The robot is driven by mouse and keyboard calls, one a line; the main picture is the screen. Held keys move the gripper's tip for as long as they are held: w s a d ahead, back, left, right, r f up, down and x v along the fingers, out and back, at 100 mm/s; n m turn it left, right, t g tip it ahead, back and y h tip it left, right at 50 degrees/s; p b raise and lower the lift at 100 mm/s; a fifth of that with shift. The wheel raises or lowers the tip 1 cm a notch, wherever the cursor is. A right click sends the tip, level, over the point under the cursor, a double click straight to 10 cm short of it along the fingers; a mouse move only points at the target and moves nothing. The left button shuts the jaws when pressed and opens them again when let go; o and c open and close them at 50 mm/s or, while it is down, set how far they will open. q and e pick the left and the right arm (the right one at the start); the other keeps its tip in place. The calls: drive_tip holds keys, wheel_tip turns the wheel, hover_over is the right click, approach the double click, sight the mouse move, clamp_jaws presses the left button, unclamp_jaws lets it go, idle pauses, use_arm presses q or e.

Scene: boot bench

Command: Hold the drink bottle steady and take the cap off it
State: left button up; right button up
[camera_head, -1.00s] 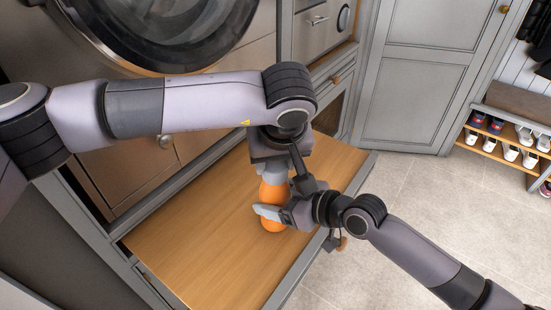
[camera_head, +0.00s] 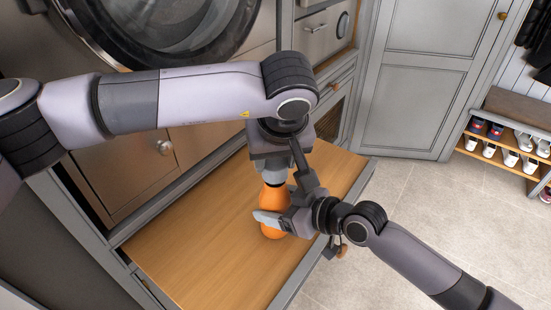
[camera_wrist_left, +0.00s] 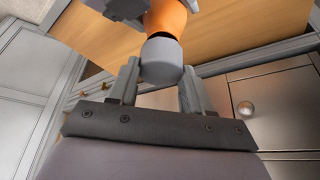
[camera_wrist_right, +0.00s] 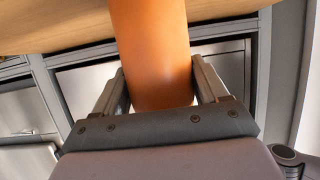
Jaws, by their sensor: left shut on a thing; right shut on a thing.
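The orange drink bottle (camera_head: 271,202) stands upright over the wooden surface. My right gripper (camera_head: 277,219) is shut around its body from the right; the right wrist view shows the orange body (camera_wrist_right: 152,45) between both fingers. The grey cap (camera_head: 273,178) is at the bottle's top, under my left gripper (camera_head: 275,168), which points down from above. In the left wrist view the cap (camera_wrist_left: 161,60) sits between the left fingers, in line with the orange bottle (camera_wrist_left: 166,17). I cannot tell whether a gap separates cap and bottle. The left hand hides part of the cap.
The wooden bench surface (camera_head: 205,245) is bare around the bottle. A cabinet with a round glass door (camera_head: 165,25) stands behind it. A shoe rack (camera_head: 505,150) is far right, with open tiled floor (camera_head: 420,200) before it.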

sight(275, 163)
use_arm(q)
drive_tip(key=shift+r, duration=2)
use_arm(e)
drive_tip(key=o, duration=1.5)
drive_tip(key=shift+o, duration=0.2)
drive_tip(key=shift+d, duration=0.1)
